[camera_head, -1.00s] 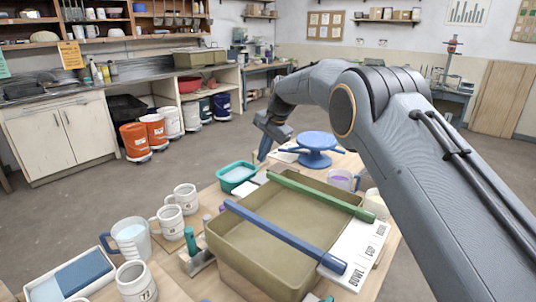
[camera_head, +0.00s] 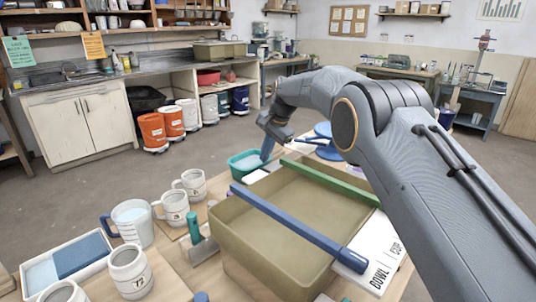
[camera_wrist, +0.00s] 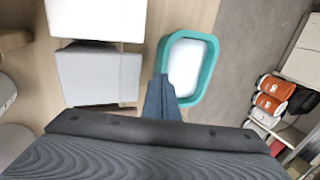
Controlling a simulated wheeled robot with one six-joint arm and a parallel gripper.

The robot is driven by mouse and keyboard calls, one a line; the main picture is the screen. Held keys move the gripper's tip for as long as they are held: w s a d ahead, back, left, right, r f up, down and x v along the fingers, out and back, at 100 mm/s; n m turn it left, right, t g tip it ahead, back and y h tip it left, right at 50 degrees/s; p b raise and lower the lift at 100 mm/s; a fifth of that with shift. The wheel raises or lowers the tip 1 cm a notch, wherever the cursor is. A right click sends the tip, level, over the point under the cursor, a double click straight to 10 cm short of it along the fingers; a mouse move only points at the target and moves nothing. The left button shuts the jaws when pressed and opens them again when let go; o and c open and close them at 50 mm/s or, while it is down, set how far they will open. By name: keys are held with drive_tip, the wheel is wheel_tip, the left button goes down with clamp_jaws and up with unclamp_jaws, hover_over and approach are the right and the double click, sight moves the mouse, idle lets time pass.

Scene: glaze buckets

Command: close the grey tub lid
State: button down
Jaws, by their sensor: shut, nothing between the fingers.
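My gripper (camera_head: 266,157) is shut and empty. In the head view it points down at the far side of the table, by a teal tub (camera_head: 243,164). In the wrist view my shut gripper (camera_wrist: 163,80) overlaps the near left edge of the teal tub (camera_wrist: 187,68), which has something white inside. A grey box-like thing (camera_wrist: 97,75) lies left of the fingers, apart from them, with a white panel (camera_wrist: 95,18) along its upper side. I cannot tell whether these are the grey tub and its lid. In the head view only a small white part (camera_head: 255,177) shows there.
A large olive bin (camera_head: 250,240) fills the table's middle, with a blue bar (camera_head: 295,228) and a green bar (camera_head: 330,180) across it. Several mugs (camera_head: 175,207) stand left. A blue wheel (camera_head: 325,150) stands behind my arm. Orange buckets (camera_head: 152,131) stand under the counter.

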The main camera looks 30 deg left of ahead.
sight(275, 165)
drive_tip(key=shift+f, duration=0.15)
idle(0.6)
drive_tip(key=shift+s+d+f+p, duration=0.15)
drive_tip(key=shift+d+f+p, duration=0.2)
drive_tip(key=shift+d+p, duration=0.25)
drive_tip(key=b+v, duration=0.1)
drive_tip(key=v, duration=0.6)
drive_tip(key=shift+d+r+b, duration=0.15)
drive_tip(key=shift+r+b, duration=0.15)
drive_tip(key=shift+d, duration=0.15)
